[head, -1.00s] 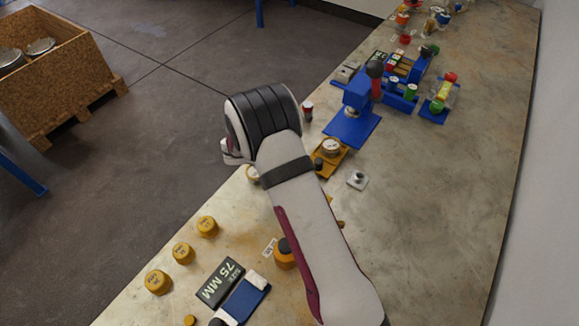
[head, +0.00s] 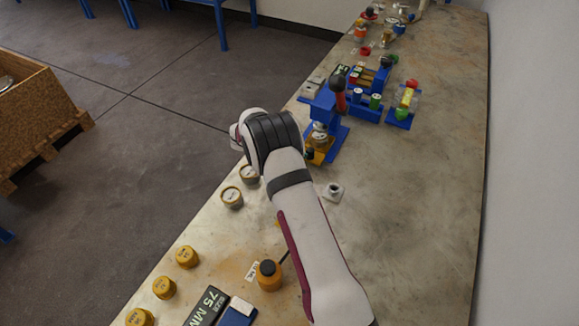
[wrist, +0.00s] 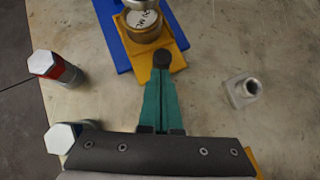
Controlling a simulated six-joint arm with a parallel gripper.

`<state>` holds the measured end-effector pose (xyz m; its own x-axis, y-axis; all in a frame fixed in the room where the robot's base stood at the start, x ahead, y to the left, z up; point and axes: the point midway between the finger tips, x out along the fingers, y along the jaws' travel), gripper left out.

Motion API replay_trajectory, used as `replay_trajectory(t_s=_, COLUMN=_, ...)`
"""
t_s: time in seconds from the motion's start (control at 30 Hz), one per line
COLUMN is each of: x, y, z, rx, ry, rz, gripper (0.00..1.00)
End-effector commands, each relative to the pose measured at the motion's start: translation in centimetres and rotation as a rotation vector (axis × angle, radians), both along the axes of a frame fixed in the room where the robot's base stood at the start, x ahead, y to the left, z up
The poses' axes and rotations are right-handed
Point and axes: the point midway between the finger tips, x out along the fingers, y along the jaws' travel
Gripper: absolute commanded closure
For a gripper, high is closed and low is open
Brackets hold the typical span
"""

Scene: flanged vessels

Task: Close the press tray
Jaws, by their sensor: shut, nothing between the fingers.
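The press tray (wrist: 172,58) is a yellow plate with a black knob (wrist: 162,58) on its near edge. A round brass-coloured vessel (wrist: 146,26) with a white top stands on it. The tray lies partly over the blue base of the press (wrist: 113,35); a silver press part overlaps the vessel's far side from above. My gripper (wrist: 160,76) has teal fingers, shut and empty, with tips right at the knob, seemingly touching it. In the head view the tray (head: 316,157) and the blue press (head: 321,105) show beyond my arm, which hides my fingers.
In the wrist view a red-banded container (wrist: 56,68) stands left of the tray, and another white-topped container (wrist: 62,138) is nearer. A small grey flanged fitting (wrist: 243,90) sits at the right. Bare bench lies between it and the tray.

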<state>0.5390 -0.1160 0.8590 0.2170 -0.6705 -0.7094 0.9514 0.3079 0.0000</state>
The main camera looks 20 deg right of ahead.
Motion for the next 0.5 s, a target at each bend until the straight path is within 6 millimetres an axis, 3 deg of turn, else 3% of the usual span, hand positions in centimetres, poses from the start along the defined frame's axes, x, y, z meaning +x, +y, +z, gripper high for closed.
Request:
replay_trajectory(t_s=0.3, x=0.53, y=-0.88, z=0.03, rx=-0.003, ry=0.000, rz=-0.001, gripper=1.00)
replay_trajectory(t_s=0.5, x=0.41, y=-0.36, z=0.06, rx=-0.004, ry=-0.001, rz=0.001, gripper=1.00)
